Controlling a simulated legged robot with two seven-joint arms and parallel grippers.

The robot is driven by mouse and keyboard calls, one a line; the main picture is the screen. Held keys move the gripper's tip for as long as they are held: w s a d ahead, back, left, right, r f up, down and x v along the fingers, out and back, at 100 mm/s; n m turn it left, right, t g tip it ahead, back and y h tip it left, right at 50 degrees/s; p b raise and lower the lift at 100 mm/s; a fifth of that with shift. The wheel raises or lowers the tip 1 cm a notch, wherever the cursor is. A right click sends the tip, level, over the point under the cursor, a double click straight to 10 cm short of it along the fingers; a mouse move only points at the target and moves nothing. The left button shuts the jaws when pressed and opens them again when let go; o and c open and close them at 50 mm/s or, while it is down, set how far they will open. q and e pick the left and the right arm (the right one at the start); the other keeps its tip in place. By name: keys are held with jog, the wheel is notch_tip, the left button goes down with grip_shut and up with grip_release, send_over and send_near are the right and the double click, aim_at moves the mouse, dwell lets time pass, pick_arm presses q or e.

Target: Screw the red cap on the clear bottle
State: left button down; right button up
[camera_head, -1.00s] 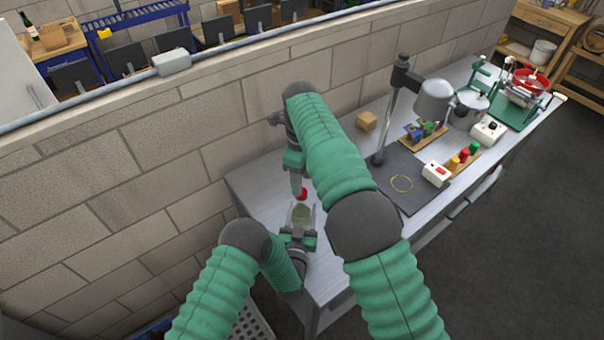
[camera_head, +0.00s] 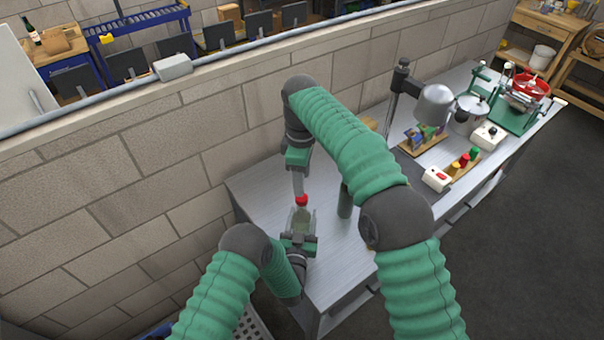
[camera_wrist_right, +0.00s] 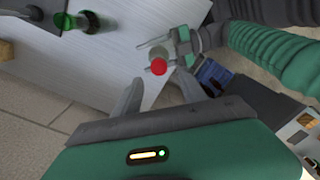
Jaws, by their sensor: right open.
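The clear bottle (camera_head: 301,220) stands upright at the table's near left end. The red cap (camera_head: 302,200) sits at its top; how far it is threaded cannot be told. My left gripper (camera_head: 299,232) is closed around the bottle's body from the near side. My right gripper (camera_head: 300,192) points down above the cap. In the right wrist view its fingers (camera_wrist_right: 157,86) are spread wide, with nothing between them, and the red cap (camera_wrist_right: 158,67) shows beyond the tips, hiding part of the clear bottle (camera_wrist_right: 157,51).
A green bottle (camera_wrist_right: 88,22) stands nearby on the table, partly behind my right arm in the head view. A block wall (camera_head: 150,150) runs behind.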

jog(key=n, duration=0.5)
jog(key=shift+w+r, duration=0.15)
jog(key=shift+r, duration=0.25)
notch_tip(320, 180, down, 8)
jog(key=shift+f, duration=0.1)
